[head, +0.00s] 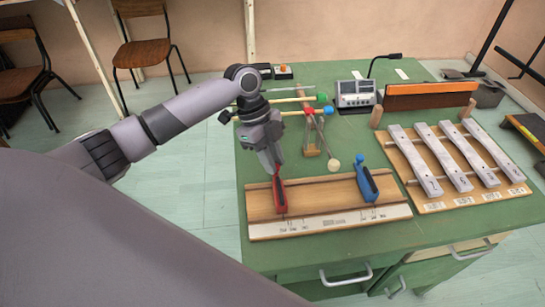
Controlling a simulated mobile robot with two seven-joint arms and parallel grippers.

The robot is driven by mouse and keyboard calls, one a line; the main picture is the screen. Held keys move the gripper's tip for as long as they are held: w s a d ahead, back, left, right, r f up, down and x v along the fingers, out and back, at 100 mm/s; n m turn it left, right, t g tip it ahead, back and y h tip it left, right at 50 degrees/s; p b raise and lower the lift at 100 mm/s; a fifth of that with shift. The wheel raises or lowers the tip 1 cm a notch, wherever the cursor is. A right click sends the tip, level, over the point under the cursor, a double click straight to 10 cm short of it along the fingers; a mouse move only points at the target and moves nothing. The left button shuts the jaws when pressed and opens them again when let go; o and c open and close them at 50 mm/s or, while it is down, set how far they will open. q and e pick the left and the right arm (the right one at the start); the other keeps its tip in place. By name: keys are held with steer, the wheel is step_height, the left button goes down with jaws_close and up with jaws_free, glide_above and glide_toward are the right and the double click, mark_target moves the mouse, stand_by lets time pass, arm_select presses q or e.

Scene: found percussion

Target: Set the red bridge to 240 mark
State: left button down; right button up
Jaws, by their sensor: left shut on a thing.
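The red bridge (280,197) stands on the left part of a wooden board (322,192) at the front of the green table. My left gripper (276,172) comes down from above and is shut on the top of the red bridge. A white scale strip (330,222) runs along the board's front edge; its marks are too small to read. A blue bridge (367,184) stands on the board's right part, apart from the red one. My right gripper does not show.
Metal bars on a wooden frame (437,205) lie right of the board. Mallets (320,120), a grey device (356,94) and a brown block (430,95) stand behind.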

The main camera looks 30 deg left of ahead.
arm_select(q)
steer(key=shift+w+d, duration=0.7)
steer(key=shift+d, duration=0.2)
steer(key=shift+w+d, duration=0.65)
steer(key=shift+d, duration=0.2)
steer(key=c, duration=1)
jaws_free()
steer(key=v, duration=0.7)
steer(key=shift+a+r, duration=0.1)
steer(key=shift+s, duration=0.1)
